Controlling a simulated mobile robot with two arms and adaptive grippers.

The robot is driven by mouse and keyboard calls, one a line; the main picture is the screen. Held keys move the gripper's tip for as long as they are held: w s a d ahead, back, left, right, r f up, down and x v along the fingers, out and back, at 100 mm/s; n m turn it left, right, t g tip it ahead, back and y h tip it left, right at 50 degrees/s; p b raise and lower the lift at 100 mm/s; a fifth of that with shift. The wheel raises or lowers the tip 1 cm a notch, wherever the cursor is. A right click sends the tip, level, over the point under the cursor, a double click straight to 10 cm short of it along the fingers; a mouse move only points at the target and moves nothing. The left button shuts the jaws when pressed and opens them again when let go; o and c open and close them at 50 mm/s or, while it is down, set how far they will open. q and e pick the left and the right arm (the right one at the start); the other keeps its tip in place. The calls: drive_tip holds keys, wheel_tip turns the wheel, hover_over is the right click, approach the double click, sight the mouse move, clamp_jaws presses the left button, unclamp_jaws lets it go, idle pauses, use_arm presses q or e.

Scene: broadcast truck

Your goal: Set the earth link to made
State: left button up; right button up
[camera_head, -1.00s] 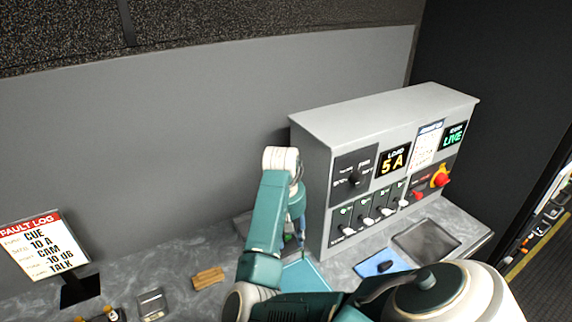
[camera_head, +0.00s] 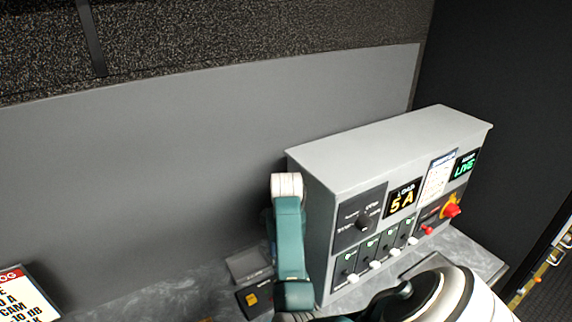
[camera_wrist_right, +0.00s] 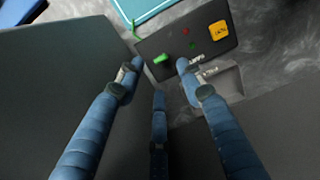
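A small dark panel (camera_head: 240,301) with a yellow label lies on the bench left of the grey console, partly hidden by my arm in the head view. In the right wrist view the dark panel (camera_wrist_right: 150,42) shows a yellow label, red and green spots, a green piece (camera_wrist_right: 160,59) and a small metal piece near my finger. I cannot tell which part is the earth link. Contact cannot be told. My left gripper is not in view.
The grey console (camera_head: 385,135) has a rotary knob, several switches, a "5 A" display, a "LIVE" display and a red knob (camera_head: 451,210). A grey tray (camera_head: 249,264) lies behind the panel. A fault log sign (camera_head: 22,298) stands at the far left.

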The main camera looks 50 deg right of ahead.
wheel_tip(320, 180, down, 6)
drive_tip(key=shift+a+f+p, duration=0.1)
drive_tip(key=shift+p, duration=0.55)
drive_tip(key=shift+f, duration=0.7)
